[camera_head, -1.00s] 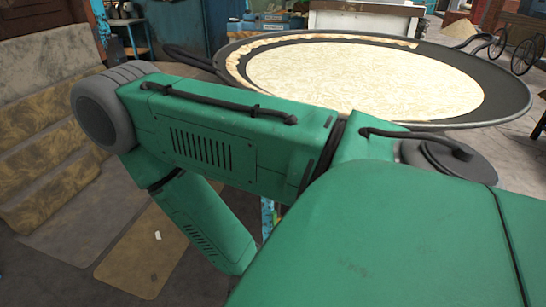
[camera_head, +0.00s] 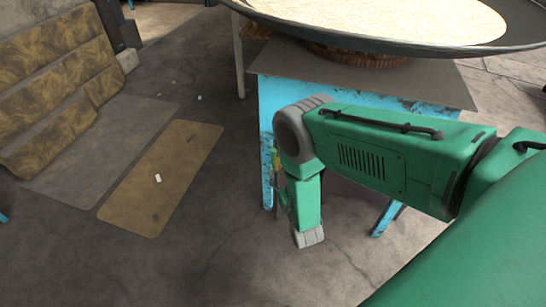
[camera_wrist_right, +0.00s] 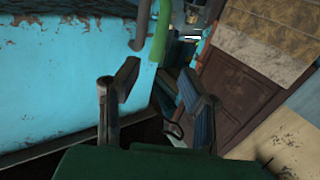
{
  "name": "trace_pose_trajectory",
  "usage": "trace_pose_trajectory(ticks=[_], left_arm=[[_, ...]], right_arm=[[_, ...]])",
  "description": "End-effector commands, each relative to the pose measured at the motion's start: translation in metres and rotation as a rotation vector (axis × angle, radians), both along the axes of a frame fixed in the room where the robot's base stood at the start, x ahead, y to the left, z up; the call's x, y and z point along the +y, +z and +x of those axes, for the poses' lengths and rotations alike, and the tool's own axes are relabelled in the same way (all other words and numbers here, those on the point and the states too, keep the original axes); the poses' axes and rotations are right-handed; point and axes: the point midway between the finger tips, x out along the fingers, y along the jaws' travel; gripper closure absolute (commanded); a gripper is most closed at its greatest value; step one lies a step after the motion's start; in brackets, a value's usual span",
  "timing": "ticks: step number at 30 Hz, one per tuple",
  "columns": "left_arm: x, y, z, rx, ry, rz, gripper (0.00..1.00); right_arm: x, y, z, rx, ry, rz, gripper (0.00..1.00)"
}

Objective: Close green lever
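The green lever (camera_wrist_right: 161,35) shows in the right wrist view as an upright green bar beside a worn light-blue panel (camera_wrist_right: 60,75). It lies beyond my right gripper's fingertips, roughly in line with the gap between them. My right gripper (camera_wrist_right: 160,78) is open, with two dark fingers apart and nothing between them. In the head view my green right arm reaches down beside the blue stand (camera_head: 285,98). A small yellow-green piece (camera_head: 276,164) shows by the stand's left leg; I cannot tell if it is the lever. My left gripper is out of view.
A large round pan (camera_head: 400,40) with pale contents sits above the blue stand. A brown patterned sofa (camera_head: 55,75) and flat mats (camera_head: 165,175) lie to the left. The floor between the mats and stand is mostly clear.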

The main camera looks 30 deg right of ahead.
Motion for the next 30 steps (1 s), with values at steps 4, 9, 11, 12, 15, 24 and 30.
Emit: trace_pose_trajectory(ticks=[4,9,11,12,15,24,30], left_arm=[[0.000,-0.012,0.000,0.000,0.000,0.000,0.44],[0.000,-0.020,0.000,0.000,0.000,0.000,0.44],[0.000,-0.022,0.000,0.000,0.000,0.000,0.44],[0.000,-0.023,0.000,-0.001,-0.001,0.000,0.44],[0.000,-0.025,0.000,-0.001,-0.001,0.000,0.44],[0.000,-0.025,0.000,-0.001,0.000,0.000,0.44],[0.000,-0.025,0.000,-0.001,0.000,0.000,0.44]], right_arm=[[-0.011,-0.002,0.033,-0.004,-0.001,0.001,0.65],[-0.019,-0.002,0.061,-0.002,0.000,0.002,0.65],[-0.021,-0.002,0.068,-0.001,0.000,0.001,0.65],[-0.022,-0.002,0.072,0.000,0.000,0.001,0.65],[-0.023,-0.001,0.079,0.001,0.000,0.001,0.65],[-0.024,-0.001,0.082,0.003,0.000,0.001,0.65],[-0.024,-0.001,0.082,0.003,0.000,0.002,1.00]])
